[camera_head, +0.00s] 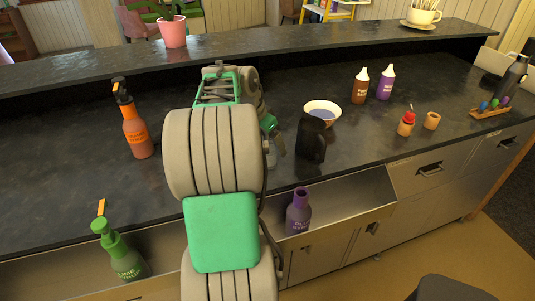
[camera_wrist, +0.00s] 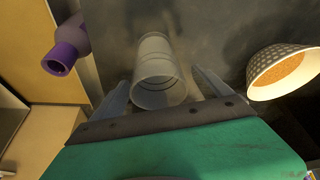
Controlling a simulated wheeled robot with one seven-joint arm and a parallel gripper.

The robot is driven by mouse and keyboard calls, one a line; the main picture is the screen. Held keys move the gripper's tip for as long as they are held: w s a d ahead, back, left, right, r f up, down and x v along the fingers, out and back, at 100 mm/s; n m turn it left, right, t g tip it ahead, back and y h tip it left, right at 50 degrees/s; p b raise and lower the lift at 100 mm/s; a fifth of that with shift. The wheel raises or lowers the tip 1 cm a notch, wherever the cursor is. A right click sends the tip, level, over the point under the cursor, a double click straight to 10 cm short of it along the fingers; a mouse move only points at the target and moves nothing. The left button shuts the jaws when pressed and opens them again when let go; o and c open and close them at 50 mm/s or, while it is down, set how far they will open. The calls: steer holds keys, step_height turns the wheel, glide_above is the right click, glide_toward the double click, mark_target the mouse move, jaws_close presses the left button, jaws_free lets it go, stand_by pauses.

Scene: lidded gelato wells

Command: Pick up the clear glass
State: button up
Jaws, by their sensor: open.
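The clear glass (camera_wrist: 158,62) shows in the wrist view as a see-through grey tumbler, its round mouth towards me. My gripper (camera_wrist: 166,88) is open, with one finger on each side of the glass's near end in that picture. I see no firm contact. My arm hides part of the counter there.
A bowl (camera_head: 322,113) stands just behind the glass; it also shows in the wrist view (camera_wrist: 284,71). A purple bottle (camera_head: 298,214) stands in front, in the lower trough. An orange bottle (camera_head: 137,133) is left of my arm. Two small orange-brown pots stand to the right.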

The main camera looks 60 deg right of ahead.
steer(key=shift+s+d+f, duration=0.15)
steer(key=shift+d+f, duration=0.15)
steer(key=shift+f, duration=0.3)
steer(key=c, duration=1.5)
steer(key=shift+c, duration=0.7)
steer(key=shift+r, duration=0.15)
